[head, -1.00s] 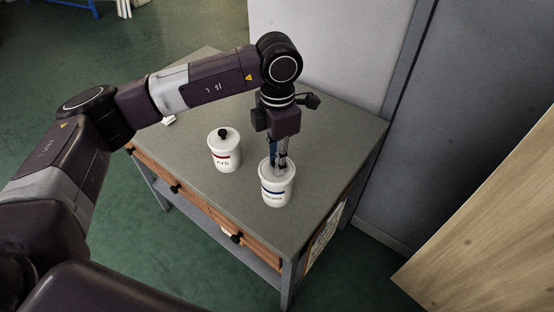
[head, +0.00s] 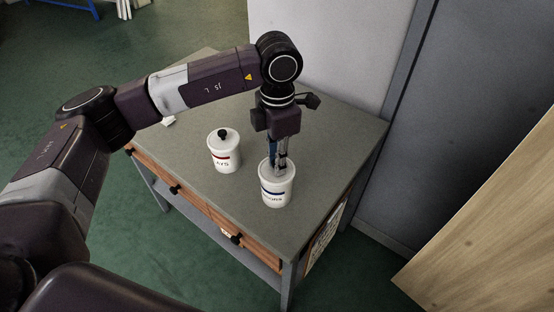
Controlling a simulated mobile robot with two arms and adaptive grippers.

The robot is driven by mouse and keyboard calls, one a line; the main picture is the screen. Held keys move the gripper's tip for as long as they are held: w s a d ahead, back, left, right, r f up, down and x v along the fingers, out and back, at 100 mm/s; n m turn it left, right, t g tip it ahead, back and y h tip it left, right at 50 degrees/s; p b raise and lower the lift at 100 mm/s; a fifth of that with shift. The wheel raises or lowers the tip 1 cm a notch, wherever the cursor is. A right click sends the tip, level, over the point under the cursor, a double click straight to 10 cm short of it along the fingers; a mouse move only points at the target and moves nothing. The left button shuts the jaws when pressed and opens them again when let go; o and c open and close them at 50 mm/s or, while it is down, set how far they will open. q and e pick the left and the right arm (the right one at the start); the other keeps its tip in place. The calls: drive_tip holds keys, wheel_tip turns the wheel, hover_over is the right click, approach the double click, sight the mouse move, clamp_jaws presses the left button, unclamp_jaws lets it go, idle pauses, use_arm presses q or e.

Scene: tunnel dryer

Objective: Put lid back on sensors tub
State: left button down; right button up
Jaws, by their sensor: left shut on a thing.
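The sensors tub (head: 276,193) is a white round tub with a blue band and a partly readable label. It stands upright on the grey table near its right front. My left gripper (head: 281,169) points straight down at the top of this tub, with its fingertips at the level of the rim. It is shut on the lid's knob, which the fingers mostly hide. The white lid (head: 268,173) shows around the fingertips at the tub's mouth. I cannot tell whether it is fully seated. My right gripper is not in view.
A second white tub (head: 224,157) with a red band and a black-knobbed lid stands to the left. The table (head: 325,150) has free room behind and right of the tubs. A pale wall and grey cabinet stand behind; a wooden panel (head: 490,215) is at right.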

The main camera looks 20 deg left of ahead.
use_arm(q)
drive_tip(key=shift+f+b, duration=0.2)
drive_tip(key=shift+b, duration=0.4)
idle(0.8)
idle(0.3)
drive_tip(key=c, duration=1.2)
unclamp_jaws()
drive_tip(key=shift+c, duration=0.2)
drive_tip(key=shift+r+p, duration=1.75)
drive_tip(key=shift+r, duration=1.8)
drive_tip(key=shift+c, duration=0.4)
clamp_jaws()
